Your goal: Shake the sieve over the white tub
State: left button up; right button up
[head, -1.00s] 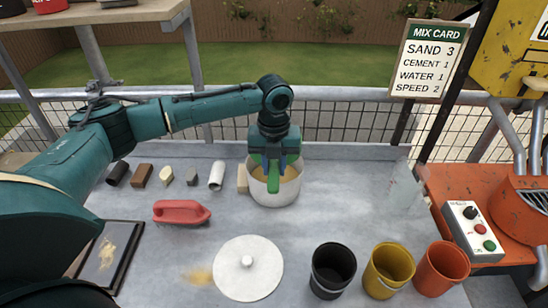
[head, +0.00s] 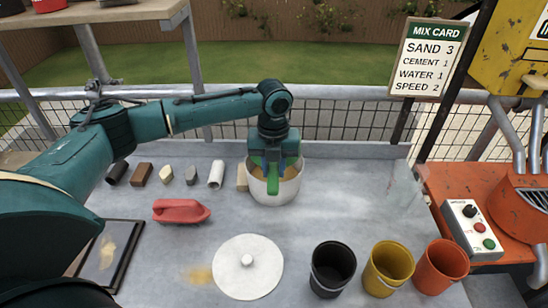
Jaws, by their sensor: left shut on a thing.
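The white tub (head: 274,194) stands upright near the back middle of the grey table, with tan material showing inside its rim. My left gripper (head: 272,172) comes down from above into the tub's mouth, with its green fingers in front of the tan material. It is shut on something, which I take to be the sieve. The gripper and the tub rim hide most of it, and I cannot make out its mesh or frame. My right gripper is not in view.
A white round lid (head: 248,268) lies in front of the tub. Black (head: 332,268), yellow (head: 388,268) and orange (head: 441,267) buckets stand front right. The table right of the tub is mostly clear.

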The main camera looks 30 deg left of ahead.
pick_arm(q)
jog(key=shift+w, duration=0.15)
jog(key=shift+w+a, duration=0.3)
jog(key=shift+w, duration=0.15)
jog(key=shift+w, duration=0.15)
